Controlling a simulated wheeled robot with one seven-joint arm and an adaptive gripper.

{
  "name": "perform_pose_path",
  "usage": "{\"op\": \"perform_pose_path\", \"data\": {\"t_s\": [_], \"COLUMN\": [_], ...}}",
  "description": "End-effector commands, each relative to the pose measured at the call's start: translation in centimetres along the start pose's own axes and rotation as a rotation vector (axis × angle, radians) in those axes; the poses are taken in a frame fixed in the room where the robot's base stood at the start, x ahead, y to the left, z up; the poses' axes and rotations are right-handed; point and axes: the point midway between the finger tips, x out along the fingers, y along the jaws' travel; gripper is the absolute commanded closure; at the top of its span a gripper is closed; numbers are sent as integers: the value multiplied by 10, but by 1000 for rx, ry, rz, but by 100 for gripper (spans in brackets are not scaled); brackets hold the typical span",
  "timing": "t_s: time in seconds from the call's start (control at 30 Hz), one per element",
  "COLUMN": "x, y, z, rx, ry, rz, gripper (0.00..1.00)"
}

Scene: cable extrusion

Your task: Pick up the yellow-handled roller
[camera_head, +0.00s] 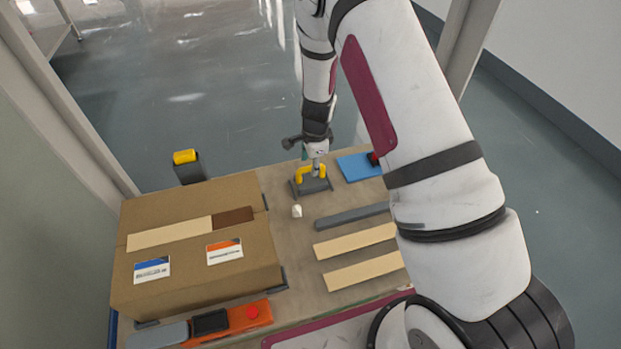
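The yellow-handled roller (301,175) stands near the far edge of the table, with a yellow arched handle over a dark grey base. My gripper (315,164) points down from above, its fingertips at or just in front of or behind the handle. The fingers are small and partly hidden, so I cannot tell whether they are open or shut, or whether they touch the handle. The roller appears to rest on the table.
A large cardboard box (185,275) fills the table's left side. A blue plate (355,168) lies right of the roller, partly behind my arm. A small white piece (297,211), a grey bar (350,216) and wooden strips (352,242) lie nearer. An orange tool (235,320) lies in front.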

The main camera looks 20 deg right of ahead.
Motion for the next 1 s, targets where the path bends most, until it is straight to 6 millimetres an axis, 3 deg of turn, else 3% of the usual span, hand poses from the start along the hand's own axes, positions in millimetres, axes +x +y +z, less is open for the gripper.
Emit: {"op": "perform_pose_path", "data": {"t_s": [0.2,0.47,0.67,1.0], "x": [34,37,37,36], "y": [2,1,2,1], "z": [-5,-4,-4,-4], "rx": [0,-1,-1,-1], "ry": [0,-1,-1,0], "rz": [2,1,1,0], "gripper": [60,60,100,100]}}
